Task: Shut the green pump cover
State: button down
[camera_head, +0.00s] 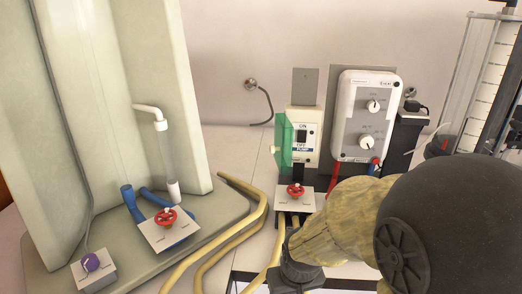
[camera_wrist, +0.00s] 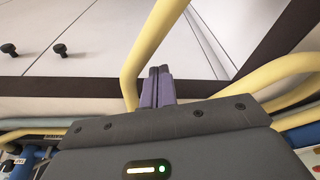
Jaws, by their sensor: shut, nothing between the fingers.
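The green pump cover (camera_head: 284,141) is a see-through green flap on the left side of the cream pump switch box (camera_head: 311,138). It stands swung open to the left, so the black ON/OFF switch (camera_head: 301,136) is uncovered. My gripper (camera_wrist: 156,72) shows in the wrist view with its two purple fingers together and nothing between them. A yellow hose (camera_wrist: 152,40) runs right by the fingertips; I cannot tell whether they touch. The cover is not visible in the wrist view. In the head view my arm fills the lower right and the fingertips are not visible.
A red valve (camera_head: 295,191) on a white plate sits below the switch box. Yellow hoses (camera_head: 262,207) curve left of it. A grey-white control box (camera_head: 366,114) with two dials stands to the right. A tall pale panel (camera_head: 115,90) stands at left, with another red valve (camera_head: 166,217).

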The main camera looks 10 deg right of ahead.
jog(key=w+a+r+t+p, duration=0.1)
jog(key=w+r+p, duration=0.1)
jog(key=r+p, duration=0.75)
jog(key=w+a+r+p, duration=0.1)
jog(key=w+r+p, duration=0.1)
jog(key=r+p, duration=0.75)
jog(key=w+a+r+n+t+h+p, duration=0.25)
jog(key=w+a+t+h, duration=0.2)
jog(key=w, duration=0.75)
jog(key=w+a+r+n+t+h+p, duration=0.1)
jog(key=w+a+n+t+h, duration=0.3)
jog(key=w, duration=0.8)
jog(key=s+h, duration=0.1)
jog(key=s+a+f+h, duration=0.1)
jog(key=s+h, duration=0.1)
jog(key=s+a+n+g+h, duration=0.1)
jog(key=h, duration=0.1)
jog(key=shift+s+a+f, duration=0.1)
jog(key=shift+s+f, duration=0.05)
jog(key=shift+s, duration=0.15)
